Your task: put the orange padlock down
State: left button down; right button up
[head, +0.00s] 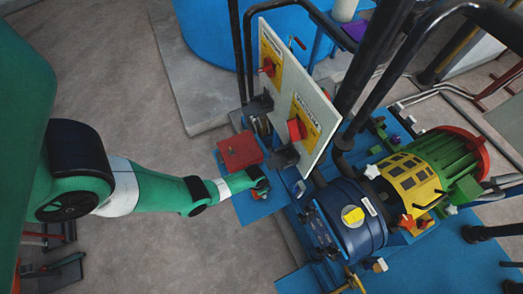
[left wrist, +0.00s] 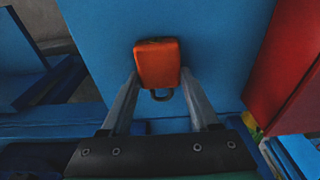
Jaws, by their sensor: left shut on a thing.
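The orange padlock (left wrist: 157,62) is between the two fingers of my left gripper (left wrist: 159,78) in the left wrist view. The fingers touch its sides, and its dark shackle points back toward the palm. Beyond it is a flat blue surface (left wrist: 215,45); I cannot tell whether the padlock touches it. In the head view my left gripper (head: 262,187) is over the blue surface (head: 250,208), just below a red box (head: 240,150). The padlock is small and mostly hidden there. My right gripper is not in view.
The red box (left wrist: 295,70) stands close at the right in the left wrist view. An upright white panel (head: 298,95) with red switches rises right of my gripper. A dark blue machine (head: 350,220) stands further right. Bare blue surface lies below the gripper.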

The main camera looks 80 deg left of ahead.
pick_arm(q)
jog(key=shift+f+b, duration=0.25)
jog(key=shift+b, duration=0.05)
jog(key=shift+c, duration=0.6)
grip_release()
jog(key=shift+r, duration=0.1)
jog(key=shift+r, duration=0.1)
notch_tip(320, 180, up, 11)
jog(key=s+p, duration=0.1)
jog(key=p, duration=1)
jog(key=shift+s+d+p, duration=0.15)
jog(key=shift+s+p, duration=0.2)
jog(key=shift+s, duration=0.05)
jog(key=shift+r, duration=0.1)
